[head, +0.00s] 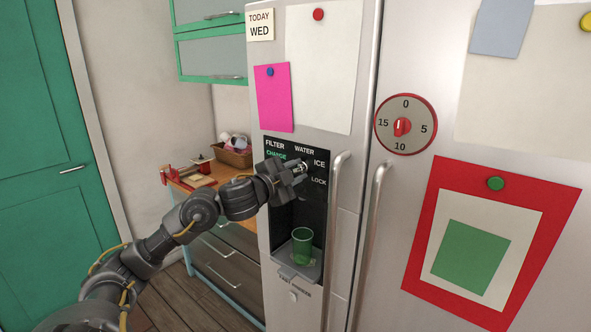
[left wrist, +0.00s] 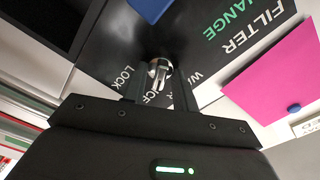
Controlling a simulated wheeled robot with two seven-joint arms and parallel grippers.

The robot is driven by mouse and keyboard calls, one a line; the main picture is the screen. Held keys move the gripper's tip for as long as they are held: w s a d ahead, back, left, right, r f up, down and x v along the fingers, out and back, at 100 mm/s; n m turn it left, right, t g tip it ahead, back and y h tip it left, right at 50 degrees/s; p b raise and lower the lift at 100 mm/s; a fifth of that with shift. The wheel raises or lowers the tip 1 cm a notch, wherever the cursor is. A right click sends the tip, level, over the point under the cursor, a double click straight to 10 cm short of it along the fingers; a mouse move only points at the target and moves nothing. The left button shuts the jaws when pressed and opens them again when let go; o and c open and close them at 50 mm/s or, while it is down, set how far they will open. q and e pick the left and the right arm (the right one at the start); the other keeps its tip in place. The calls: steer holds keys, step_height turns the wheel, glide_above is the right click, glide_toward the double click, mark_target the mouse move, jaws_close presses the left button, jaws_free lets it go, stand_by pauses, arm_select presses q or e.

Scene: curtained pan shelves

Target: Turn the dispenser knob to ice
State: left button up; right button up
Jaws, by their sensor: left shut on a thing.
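The dispenser panel (head: 309,195) is a black face on the fridge door, with FILTER, WATER, ICE and LOCK labels. My left gripper (head: 300,168) is at the panel's knob and covers much of it in the head view. In the left wrist view the silver knob (left wrist: 160,72) shows between my fingers, which are shut on it. The ICE and LOCK labels lie close to the knob there. I cannot tell exactly which label the knob points to. My right gripper is not in view.
A green cup (head: 302,246) stands in the dispenser recess below the knob. Vertical door handles (head: 338,230) are just right of the panel. A pink note (head: 273,98) is above it. A wooden-topped counter (head: 190,184) with a basket (head: 234,157) stands left of the fridge.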

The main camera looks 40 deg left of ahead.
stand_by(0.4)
arm_select(q)
steer(key=o, duration=0.6)
steer(key=shift+o, duration=0.2)
steer(key=shift+s+f, duration=0.15)
steer(key=shift+s, duration=0.35)
steer(key=s+b, duration=0.3)
steer(key=s, duration=0.6)
steer(key=shift+s+d, duration=0.15)
steer(key=shift+s, duration=0.25)
